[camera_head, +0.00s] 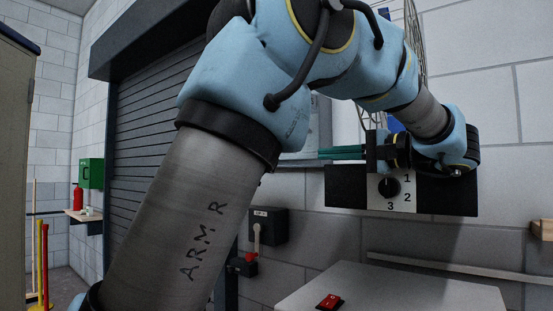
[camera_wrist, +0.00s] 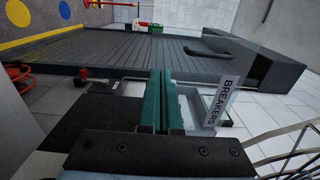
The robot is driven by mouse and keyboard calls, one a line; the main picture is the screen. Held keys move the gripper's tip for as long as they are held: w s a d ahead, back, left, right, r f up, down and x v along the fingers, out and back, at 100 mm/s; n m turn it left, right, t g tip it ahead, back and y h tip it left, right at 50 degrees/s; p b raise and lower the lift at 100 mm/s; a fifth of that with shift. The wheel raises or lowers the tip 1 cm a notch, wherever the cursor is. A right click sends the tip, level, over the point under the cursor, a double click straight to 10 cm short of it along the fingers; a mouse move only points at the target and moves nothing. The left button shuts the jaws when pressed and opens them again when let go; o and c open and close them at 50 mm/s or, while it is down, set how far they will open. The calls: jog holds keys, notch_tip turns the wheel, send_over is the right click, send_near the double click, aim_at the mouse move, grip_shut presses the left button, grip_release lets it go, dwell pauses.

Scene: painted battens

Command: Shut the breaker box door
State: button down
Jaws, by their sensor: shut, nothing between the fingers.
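My gripper (camera_head: 323,153) points left in the head view, its two green fingers together and empty. The wrist view shows the closed fingers (camera_wrist: 161,75) side by side. The breaker box (camera_head: 322,122) is a pale grey unit on the wall behind my arm, mostly hidden in the head view. In the wrist view a label reading BREAKERS (camera_wrist: 222,103) lies just right of the fingers, beside a grey-framed pale panel. The fingers overlap the box in that picture; I cannot tell whether they touch it. How far the door stands open is unclear.
A black-and-white dial panel (camera_head: 400,190) marked 1, 2, 3 is just below my gripper. A lever box (camera_head: 268,226) is lower left of it. A pale bench (camera_head: 390,292) carries a red switch (camera_head: 330,302). A wire rack (camera_head: 418,40) stands behind my arm. A roller shutter (camera_head: 150,140) is left.

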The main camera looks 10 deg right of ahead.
jog(key=p+x, duration=0.4)
jog(key=x, duration=1)
jog(key=shift+w, duration=0.15)
jog(key=w+a+m+t+h+b, duration=0.2)
jog(key=w+a+m+h+b, duration=0.3)
jog(key=w+b, duration=0.4)
jog(key=w+a+m+t+h+b, duration=0.3)
jog(key=w+a+m+h+b, duration=0.15)
jog(key=w+h+b, duration=0.45)
jog(key=w+d+m+g+h+p, duration=0.2)
jog(key=w+h+p, duration=0.3)
jog(key=w+p, duration=0.5)
jog(key=w+d+m+g+h+p, duration=0.2)
jog(key=w+d+m+h+p, duration=0.2)
jog(key=w+p, duration=0.5)
jog(key=w+m+h, duration=0.1)
jog(key=w, duration=0.1)
jog(key=shift+w+r+g+p, duration=0.2)
jog(key=shift+w+g+p, duration=0.05)
jog(key=shift+g+p, duration=0.1)
